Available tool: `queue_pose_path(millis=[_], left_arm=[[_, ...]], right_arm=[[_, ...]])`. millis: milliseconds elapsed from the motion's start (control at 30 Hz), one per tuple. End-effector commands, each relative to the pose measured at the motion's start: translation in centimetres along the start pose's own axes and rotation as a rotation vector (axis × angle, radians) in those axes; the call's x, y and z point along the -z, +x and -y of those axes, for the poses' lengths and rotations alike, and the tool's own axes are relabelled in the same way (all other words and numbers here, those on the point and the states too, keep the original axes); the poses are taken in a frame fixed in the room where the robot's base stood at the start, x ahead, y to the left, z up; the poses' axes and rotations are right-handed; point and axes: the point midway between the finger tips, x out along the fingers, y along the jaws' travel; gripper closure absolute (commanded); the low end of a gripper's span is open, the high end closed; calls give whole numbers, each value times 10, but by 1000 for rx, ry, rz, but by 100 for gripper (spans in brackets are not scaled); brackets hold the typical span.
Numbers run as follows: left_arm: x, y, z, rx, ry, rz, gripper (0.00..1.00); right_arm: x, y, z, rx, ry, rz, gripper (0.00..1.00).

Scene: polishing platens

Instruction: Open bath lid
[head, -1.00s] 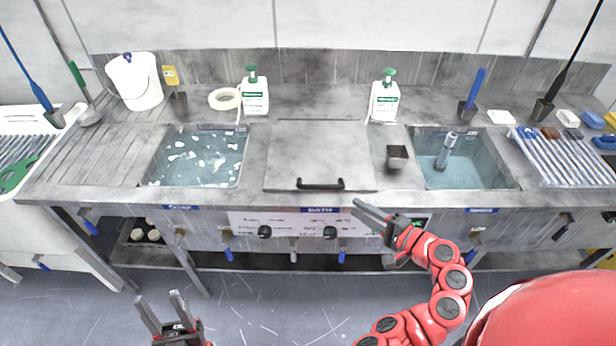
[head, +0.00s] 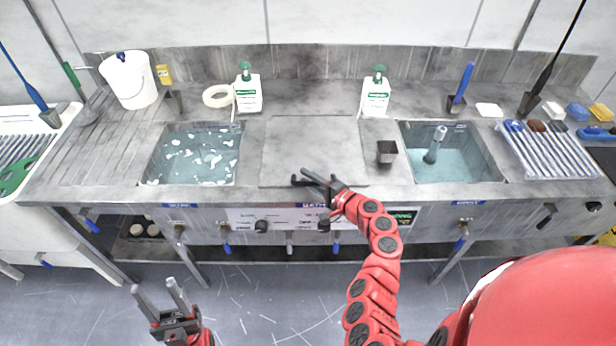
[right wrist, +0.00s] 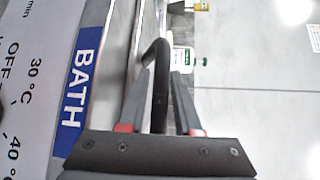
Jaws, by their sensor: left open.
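The bath lid (head: 313,145) is a flat grey metal plate lying shut in the counter between two open water basins. Its black bar handle (head: 297,180) is at the front edge, partly hidden by my right gripper. My right gripper (head: 315,180) is at this handle. In the right wrist view, the handle (right wrist: 158,85) lies between the two fingers (right wrist: 161,78), with gaps beside it; the fingers look open. My left gripper (head: 155,290) is open and empty, low in front of the counter, away from the lid.
A soapy basin (head: 238,160) is left of the lid and a clear-water basin (head: 405,160) right. A small metal cup (head: 387,152) stands right of the lid. Two white pump bottles (head: 249,93) (head: 376,98) stand behind it. Knobs (head: 262,227) project from the front panel below.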

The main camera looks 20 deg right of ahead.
Motion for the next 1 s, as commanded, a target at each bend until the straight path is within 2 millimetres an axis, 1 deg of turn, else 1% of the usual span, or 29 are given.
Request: queue_pose_path(millis=[300,333,500,1000], left_arm=[[0,0,0,0,0,0,50],[0,0,0,0,0,0,50],[0,0,0,0,0,0,50],[0,0,0,0,0,0,50]], right_arm=[[0,2,0,0,1,-1,68],[0,2,0,0,1,-1,70],[0,2,0,0,1,-1,100],[0,2,-1,-1,1,-1,100]])
